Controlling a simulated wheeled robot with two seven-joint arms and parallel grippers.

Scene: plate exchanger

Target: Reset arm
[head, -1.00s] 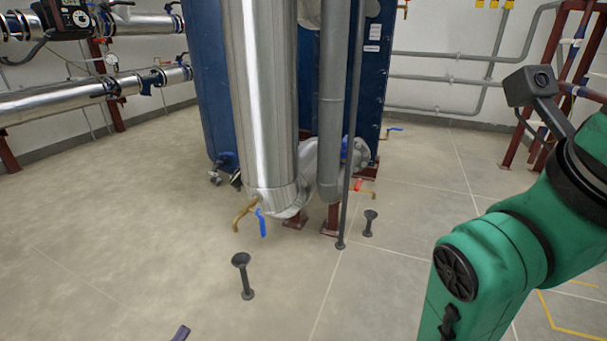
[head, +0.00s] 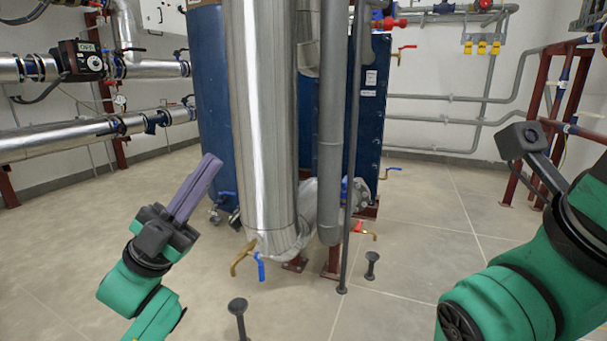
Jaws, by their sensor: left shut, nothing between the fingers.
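My left gripper (head: 210,164) is raised in the lower left of the head view, with its long purple fingers together, pointing up and slightly right. Nothing is between them. It is in front of the floor, just left of the silver insulated pipe (head: 259,120); no contact shows. My right arm (head: 515,285) is bent at the right side of the view. The right gripper itself is not in view.
A blue plate exchanger (head: 374,110) stands behind the vertical pipes. A brass valve with a blue handle (head: 261,268) sits at the silver pipe's foot. Small black floor posts (head: 239,315) stand in front. Horizontal silver pipes (head: 70,138) run at left. The floor between is open.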

